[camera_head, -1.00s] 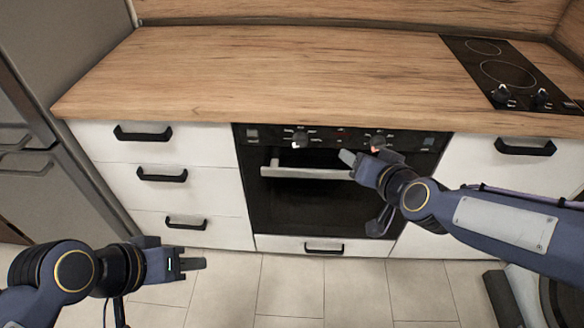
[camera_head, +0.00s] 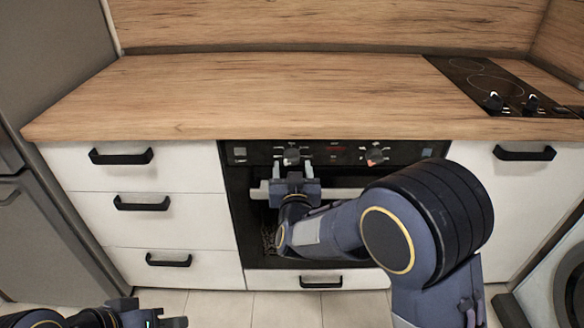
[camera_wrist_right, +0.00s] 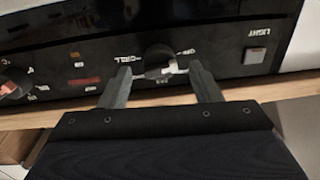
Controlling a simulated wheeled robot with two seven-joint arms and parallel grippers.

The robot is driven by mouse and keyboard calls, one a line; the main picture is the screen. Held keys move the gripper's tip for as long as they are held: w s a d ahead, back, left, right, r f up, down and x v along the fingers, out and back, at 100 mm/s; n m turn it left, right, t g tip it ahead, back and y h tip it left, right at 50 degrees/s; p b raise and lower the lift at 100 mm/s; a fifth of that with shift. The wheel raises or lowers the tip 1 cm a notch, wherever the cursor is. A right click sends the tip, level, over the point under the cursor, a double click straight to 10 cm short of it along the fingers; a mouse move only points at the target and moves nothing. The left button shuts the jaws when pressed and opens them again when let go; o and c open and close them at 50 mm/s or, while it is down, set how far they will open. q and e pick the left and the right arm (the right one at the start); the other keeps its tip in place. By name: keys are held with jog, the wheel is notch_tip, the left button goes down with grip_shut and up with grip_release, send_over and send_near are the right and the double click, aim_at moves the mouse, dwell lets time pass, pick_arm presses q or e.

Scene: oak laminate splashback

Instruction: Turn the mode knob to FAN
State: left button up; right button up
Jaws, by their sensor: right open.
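The mode knob (camera_head: 291,156) is the left dark knob on the black oven panel; it also shows in the right wrist view (camera_wrist_right: 158,60). There, printed words that look like GRILL and OFF flank it, and a pale mark shows at its lower right. A FAN label cannot be read. My right gripper (camera_head: 291,171) is open in front of this knob. In the right wrist view its two fingers (camera_wrist_right: 160,70) stand on either side of the knob; contact cannot be told. My left gripper (camera_head: 165,320) is low at the bottom left, away from the oven, its jaws unclear.
A second knob (camera_head: 375,154) sits right of a small red display (camera_head: 338,150). A LIGHT button (camera_wrist_right: 255,56) is near the mode knob. The oven handle (camera_head: 345,194) runs just below the panel, behind my right arm. The wooden worktop (camera_head: 260,95) above is bare.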

jog(key=shift+w, duration=0.75)
jog(key=c, duration=1)
jog(key=shift+f+m+b, duration=0.15)
jog(key=shift+m+b, duration=0.35)
jog(key=shift+b, duration=0.25)
jog(key=m+b, duration=0.9)
jog(key=b, duration=0.1)
jog(key=shift+f+m+b, duration=0.15)
jog(key=shift+m+b, duration=0.15)
jog(key=m+b, duration=0.4)
jog(key=m, duration=0.1)
jog(key=shift+a+m+t+h+b, duration=0.1)
jog(key=shift+m+t+h+b, duration=0.2)
jog(key=shift+m+b, duration=1.3)
jog(key=shift+m, duration=0.8)
jog(key=shift+r+h, duration=0.2)
jog(key=shift+h, duration=0.2)
